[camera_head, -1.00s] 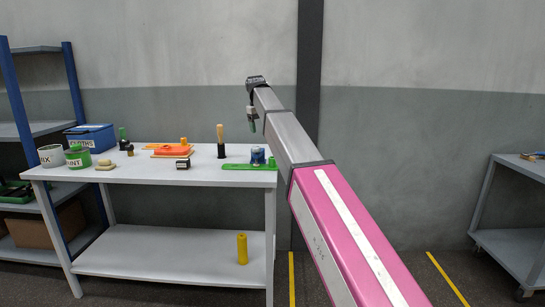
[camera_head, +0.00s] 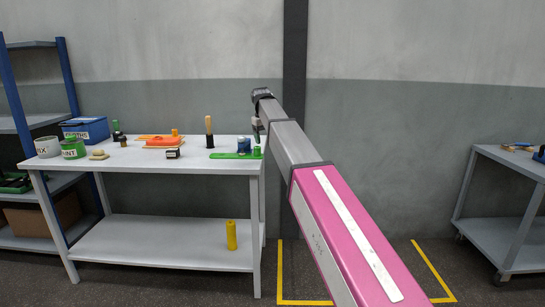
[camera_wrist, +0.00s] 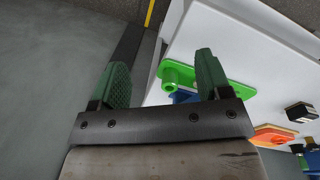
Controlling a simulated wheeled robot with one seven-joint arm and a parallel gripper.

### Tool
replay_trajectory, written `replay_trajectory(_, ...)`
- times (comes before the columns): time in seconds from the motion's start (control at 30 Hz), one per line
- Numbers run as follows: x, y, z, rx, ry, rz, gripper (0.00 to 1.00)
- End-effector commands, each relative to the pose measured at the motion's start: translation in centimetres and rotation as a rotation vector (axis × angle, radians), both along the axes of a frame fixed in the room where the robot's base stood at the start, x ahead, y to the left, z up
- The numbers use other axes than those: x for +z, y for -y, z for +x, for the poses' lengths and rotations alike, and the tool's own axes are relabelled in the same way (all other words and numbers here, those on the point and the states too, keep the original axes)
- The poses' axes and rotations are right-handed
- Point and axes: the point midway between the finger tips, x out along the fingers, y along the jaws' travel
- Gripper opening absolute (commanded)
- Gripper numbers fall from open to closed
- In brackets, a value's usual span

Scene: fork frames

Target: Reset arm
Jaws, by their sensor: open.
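My arm stretches forward from the lower right, its pink link (camera_head: 355,235) nearest. My gripper (camera_head: 257,134) is at its far end, near the right end of the white workbench (camera_head: 130,160). In the wrist view my gripper (camera_wrist: 163,70) shows two green fingers spread apart with nothing between them. Behind the fingers lies a green plate (camera_wrist: 236,84) with a round green boss, on the bench top. The head view shows this plate (camera_head: 228,156) with a blue part (camera_head: 243,145) on it. I cannot tell the exact height of the fingers above the bench.
The bench holds an orange part (camera_head: 160,142), a wooden-handled tool (camera_head: 209,125), tins and a blue box (camera_head: 86,129). A yellow cylinder (camera_head: 231,235) stands on its lower shelf. A grey trolley (camera_head: 500,230) stands right. Yellow-lined floor (camera_head: 430,262) between is clear.

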Motion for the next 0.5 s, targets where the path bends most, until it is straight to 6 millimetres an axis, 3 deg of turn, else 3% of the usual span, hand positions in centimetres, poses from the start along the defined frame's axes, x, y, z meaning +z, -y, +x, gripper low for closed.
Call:
replay_trajectory(0.27,-8.5,4.0,-3.0,-0.056,-0.007,0.012,0.71)
replay_trajectory(0.5,-18.8,9.1,-8.0,-0.141,-0.013,0.034,0.71)
